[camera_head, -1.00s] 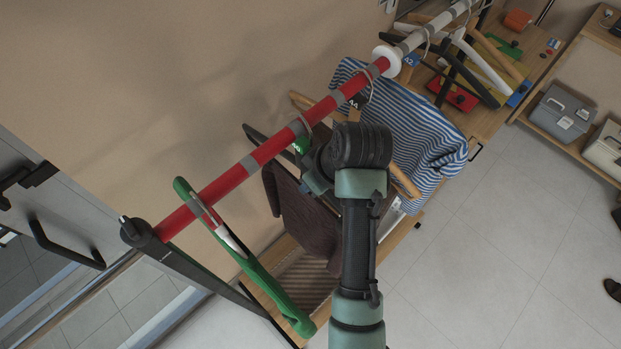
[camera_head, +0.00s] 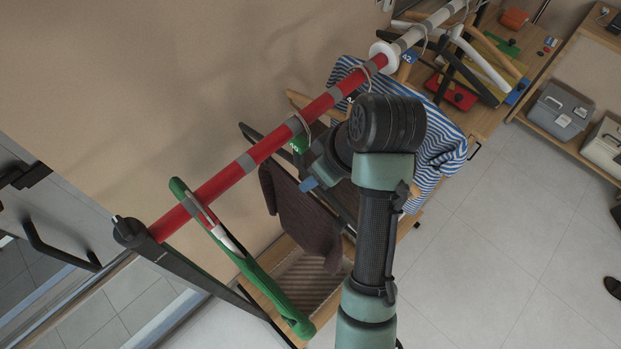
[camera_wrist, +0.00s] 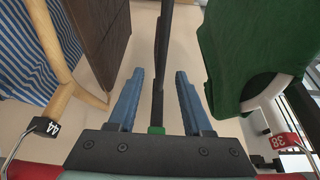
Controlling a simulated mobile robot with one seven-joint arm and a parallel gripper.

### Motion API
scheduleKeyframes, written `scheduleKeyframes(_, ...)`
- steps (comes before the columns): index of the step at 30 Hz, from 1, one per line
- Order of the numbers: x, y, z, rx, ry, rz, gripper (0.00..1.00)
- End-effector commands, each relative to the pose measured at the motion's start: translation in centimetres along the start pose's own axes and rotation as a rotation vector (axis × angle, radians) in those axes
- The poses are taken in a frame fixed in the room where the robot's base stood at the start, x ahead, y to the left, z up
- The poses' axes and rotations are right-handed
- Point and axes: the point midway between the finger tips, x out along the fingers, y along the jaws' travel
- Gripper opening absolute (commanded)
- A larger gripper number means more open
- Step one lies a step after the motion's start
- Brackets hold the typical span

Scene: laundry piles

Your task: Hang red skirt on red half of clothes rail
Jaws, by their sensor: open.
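A dark maroon-brown garment (camera_head: 302,212), seemingly the skirt, hangs below the red half of the clothes rail (camera_head: 262,148). A black hanger (camera_head: 262,135) with a green tag (camera_head: 299,144) is at this place on the rail. In the head view, my arm hides most of the gripper and part of the garment.
A blue-striped shirt (camera_head: 440,150) on a wooden hanger hangs to the right, near the white rail disc (camera_head: 384,56). A green garment (camera_head: 262,277) hangs at the left rail end. Several hangers hang on the white half. Shelves with boxes stand far right.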

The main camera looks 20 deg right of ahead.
Motion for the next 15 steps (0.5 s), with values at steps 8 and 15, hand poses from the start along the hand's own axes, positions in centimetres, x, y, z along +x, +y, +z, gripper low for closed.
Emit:
scheduleKeyframes(8,-5.3,0.0,-0.3,0.002,-0.002,-0.003,0.5)
scheduleKeyframes(15,-6.8,0.0,-0.1,0.0,-0.002,-0.002,0.5)
